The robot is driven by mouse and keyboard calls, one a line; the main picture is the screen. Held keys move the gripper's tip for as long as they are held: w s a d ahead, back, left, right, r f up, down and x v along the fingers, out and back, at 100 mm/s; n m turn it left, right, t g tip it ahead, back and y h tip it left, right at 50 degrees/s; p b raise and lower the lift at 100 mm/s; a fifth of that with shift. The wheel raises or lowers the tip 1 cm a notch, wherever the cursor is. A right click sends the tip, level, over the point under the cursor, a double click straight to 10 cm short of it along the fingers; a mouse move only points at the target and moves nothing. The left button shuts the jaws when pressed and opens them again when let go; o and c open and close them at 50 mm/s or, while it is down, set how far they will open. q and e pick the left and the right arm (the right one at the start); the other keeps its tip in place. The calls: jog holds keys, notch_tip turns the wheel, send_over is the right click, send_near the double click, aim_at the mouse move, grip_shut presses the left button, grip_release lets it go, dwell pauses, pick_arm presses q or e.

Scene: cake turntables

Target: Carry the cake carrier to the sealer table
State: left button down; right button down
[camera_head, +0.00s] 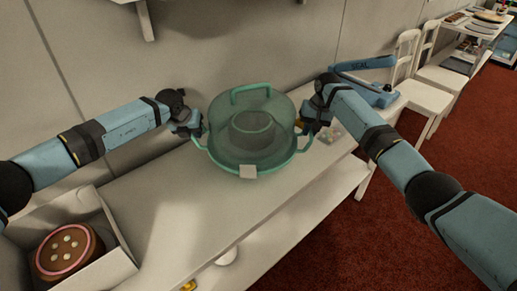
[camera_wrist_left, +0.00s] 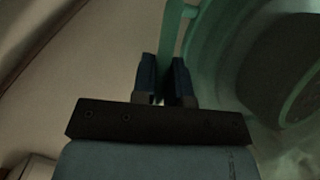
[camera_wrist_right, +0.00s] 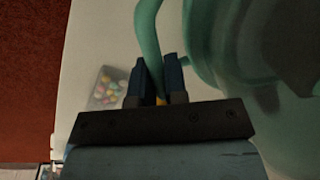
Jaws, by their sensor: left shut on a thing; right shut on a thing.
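The cake carrier (camera_head: 251,140) is a green see-through dome with a top handle, side handles and a pale tag on its front; a dark round cake shows inside. It is over the white table in the head view; I cannot tell whether it touches the top. My left gripper (camera_head: 197,133) is shut on its left side handle, seen in the left wrist view (camera_wrist_left: 172,35). My right gripper (camera_head: 305,130) is shut on its right side handle, seen in the right wrist view (camera_wrist_right: 148,40). A blue sealer (camera_head: 365,82) stands at the table's right end.
An open white box (camera_head: 117,262) with a brown, pink-rimmed cake (camera_head: 68,252) is at lower left. A small box of coloured sweets (camera_wrist_right: 107,88) lies right of the carrier. White chairs (camera_head: 427,95) stand beyond on red carpet (camera_head: 400,150). A wall is behind.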

pick_arm(q)
jog(key=shift+a+f, duration=0.15)
pick_arm(e)
jog(key=shift+d, duration=0.25)
